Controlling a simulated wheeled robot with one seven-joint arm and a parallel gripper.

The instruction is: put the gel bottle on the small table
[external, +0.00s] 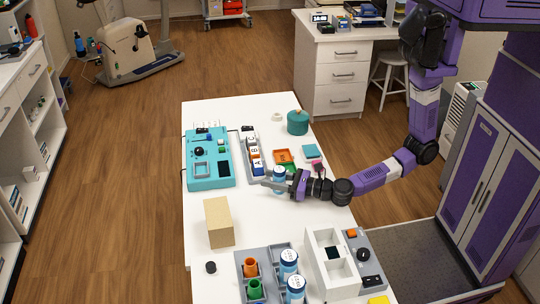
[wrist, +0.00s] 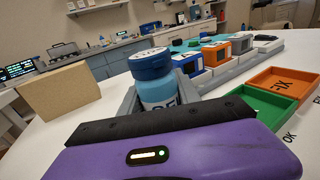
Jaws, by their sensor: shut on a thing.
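A light blue bottle with a dark blue cap (wrist: 155,80) stands roughly upright between the grey fingers of my gripper (wrist: 160,95) in the wrist view. Its lettering is partly hidden by the gripper body. In the external view the same bottle (external: 279,172) is in my gripper (external: 272,184), over the middle of the long white table (external: 275,216). My gripper is shut on it. I cannot tell whether its base touches the table. No separate small table is clearly identifiable.
A cardboard box (external: 219,222), a grey rack (external: 243,263) with similar bottles and a white divided box (external: 330,270) stand nearer the camera.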

